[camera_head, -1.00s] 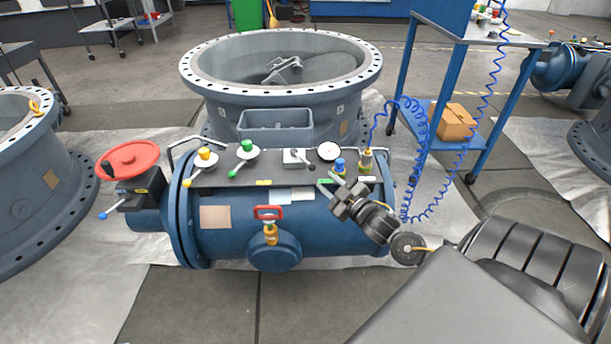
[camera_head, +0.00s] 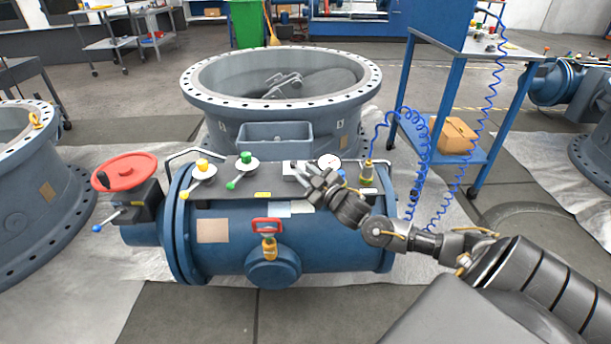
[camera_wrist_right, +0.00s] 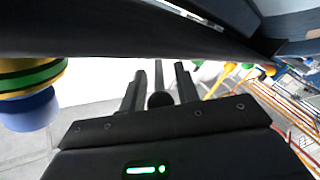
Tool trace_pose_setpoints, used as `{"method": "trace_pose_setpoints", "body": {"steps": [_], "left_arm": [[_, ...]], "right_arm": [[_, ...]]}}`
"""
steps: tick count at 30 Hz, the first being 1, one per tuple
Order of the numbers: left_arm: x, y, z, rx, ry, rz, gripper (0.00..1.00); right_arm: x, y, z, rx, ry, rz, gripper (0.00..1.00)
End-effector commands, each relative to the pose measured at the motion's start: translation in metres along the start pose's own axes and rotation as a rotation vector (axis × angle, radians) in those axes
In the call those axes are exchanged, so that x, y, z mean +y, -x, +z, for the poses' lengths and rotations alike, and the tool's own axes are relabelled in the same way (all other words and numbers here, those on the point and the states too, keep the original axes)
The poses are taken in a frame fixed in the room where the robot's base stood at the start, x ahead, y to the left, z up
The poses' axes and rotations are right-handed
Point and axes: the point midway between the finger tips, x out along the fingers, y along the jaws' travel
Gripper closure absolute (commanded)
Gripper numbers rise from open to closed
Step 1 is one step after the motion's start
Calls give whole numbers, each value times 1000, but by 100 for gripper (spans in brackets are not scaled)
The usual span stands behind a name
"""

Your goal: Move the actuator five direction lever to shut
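The actuator (camera_head: 330,235) is a blue horizontal cylinder with a grey top panel. Its direction lever has a light plate (camera_head: 289,177), partly hidden behind my right gripper (camera_head: 303,172) in the head view. In the right wrist view, a black rod with a round knob (camera_wrist_right: 160,99) stands between the two fingers of my right gripper (camera_wrist_right: 160,85); it looks like the lever's handle. The fingers are spread, with the knob close between them; I cannot tell whether they touch it. My left gripper is not in view.
A yellow lever (camera_head: 201,170) and a green lever (camera_head: 243,168) stand left on the panel. A gauge (camera_head: 330,161) and a brass fitting (camera_head: 367,172) with a coiled blue hose (camera_head: 415,125) are to the right. A red handwheel (camera_head: 125,172) is at the left end.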

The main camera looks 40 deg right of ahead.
Motion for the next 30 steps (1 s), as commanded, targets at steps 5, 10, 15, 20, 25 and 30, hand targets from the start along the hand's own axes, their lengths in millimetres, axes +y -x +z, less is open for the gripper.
{"method": "trace_pose_setpoints", "body": {"steps": [5,10,15,20,25,30], "left_arm": [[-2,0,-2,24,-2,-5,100],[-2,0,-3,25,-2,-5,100],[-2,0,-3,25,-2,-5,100],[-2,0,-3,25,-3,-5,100],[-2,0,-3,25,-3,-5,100],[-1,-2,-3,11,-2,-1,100]], "right_arm": [[0,-7,0,0,0,0,68],[0,-7,0,0,0,0,68],[0,-7,0,0,0,0,83],[1,-7,0,0,0,1,100],[1,-7,0,0,0,2,100],[3,-4,1,-9,-1,13,100]]}}
